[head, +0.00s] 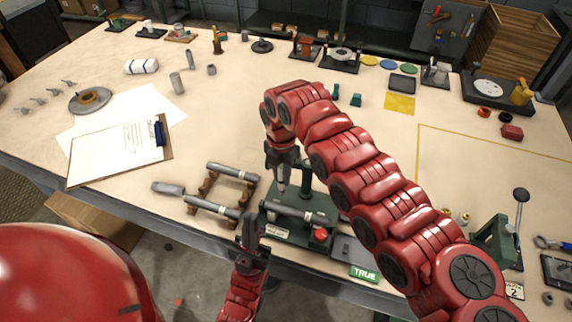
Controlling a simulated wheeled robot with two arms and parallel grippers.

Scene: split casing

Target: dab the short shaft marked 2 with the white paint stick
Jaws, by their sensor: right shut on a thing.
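My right gripper (282,165) points down above the green fixture, shut on a slim grey object (281,187), most of which the fingers hide. Whether it is the white paint stick I cannot tell. Below it, a grey shaft (292,212) lies across the green fixture (290,237), which carries a small unreadable label and a red knob. Two more grey shafts with pale bands, an upper one (225,170) and a lower one (205,206), lie on brown wooden rests. No mark 2 is readable on any shaft. My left gripper (250,232) points up near the fixture's left side; its finger gap is unclear.
A grey cylinder (168,188) lies left of the rests. A clipboard with papers (118,155) lies further left. A green TRUE sign (364,273) is at the front edge, and a green lever press (497,240) stands right. The table behind the rests is mostly clear.

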